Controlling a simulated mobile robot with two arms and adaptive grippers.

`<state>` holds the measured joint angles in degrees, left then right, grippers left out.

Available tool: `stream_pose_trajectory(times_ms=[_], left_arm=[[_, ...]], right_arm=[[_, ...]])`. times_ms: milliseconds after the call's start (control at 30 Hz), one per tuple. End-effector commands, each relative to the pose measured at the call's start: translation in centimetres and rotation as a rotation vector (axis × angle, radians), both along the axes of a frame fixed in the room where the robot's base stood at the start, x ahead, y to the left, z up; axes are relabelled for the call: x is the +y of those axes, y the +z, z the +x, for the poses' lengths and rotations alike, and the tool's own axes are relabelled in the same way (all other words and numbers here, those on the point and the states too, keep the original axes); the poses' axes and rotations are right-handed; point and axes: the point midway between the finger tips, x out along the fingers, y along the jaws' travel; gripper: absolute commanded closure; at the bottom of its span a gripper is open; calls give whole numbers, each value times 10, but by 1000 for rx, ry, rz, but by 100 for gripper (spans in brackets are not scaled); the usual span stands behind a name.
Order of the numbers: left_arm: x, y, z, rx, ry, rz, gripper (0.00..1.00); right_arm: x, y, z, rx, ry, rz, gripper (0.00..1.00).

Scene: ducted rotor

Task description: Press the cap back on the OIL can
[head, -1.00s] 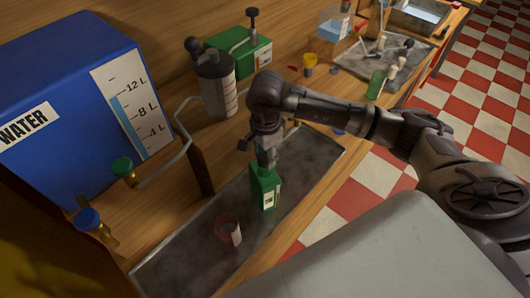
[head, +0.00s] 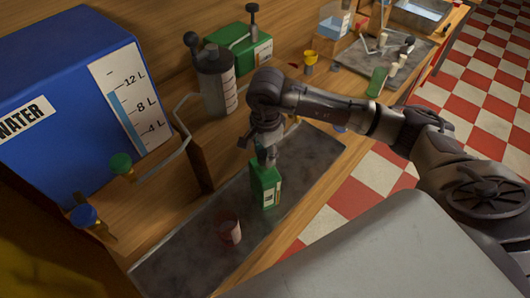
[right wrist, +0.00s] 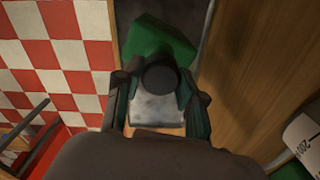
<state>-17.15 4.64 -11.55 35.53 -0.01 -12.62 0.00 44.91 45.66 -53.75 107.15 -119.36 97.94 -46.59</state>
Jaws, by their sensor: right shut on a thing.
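A green can (head: 265,186) with a white label stands upright on the dark tray in the head view; its lettering is too small to read. It also shows in the right wrist view (right wrist: 157,40), beyond the fingertips. My right gripper (head: 264,158) points down right over the can's top. In the right wrist view, the fingers (right wrist: 160,88) are shut on a dark round cap (right wrist: 160,74). The fingers hide the can's opening, so I cannot tell whether the cap touches it. My left gripper is not in view.
A red cup (head: 229,229) with a pale label stands on the tray (head: 180,258). A blue WATER tank (head: 60,90), a grey canister (head: 215,85) and another green container (head: 240,45) stand behind. Green (head: 121,164) and blue (head: 86,217) valve knobs jut out at left.

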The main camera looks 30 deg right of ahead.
Motion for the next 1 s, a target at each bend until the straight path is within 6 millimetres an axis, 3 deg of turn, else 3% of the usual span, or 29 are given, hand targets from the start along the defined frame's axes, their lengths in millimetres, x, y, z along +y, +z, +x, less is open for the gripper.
stream_pose_trajectory(times_ms=[1000], left_arm=[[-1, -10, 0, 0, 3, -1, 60]], right_arm=[[0, -1, 0, 1, 0, 0, 77]])
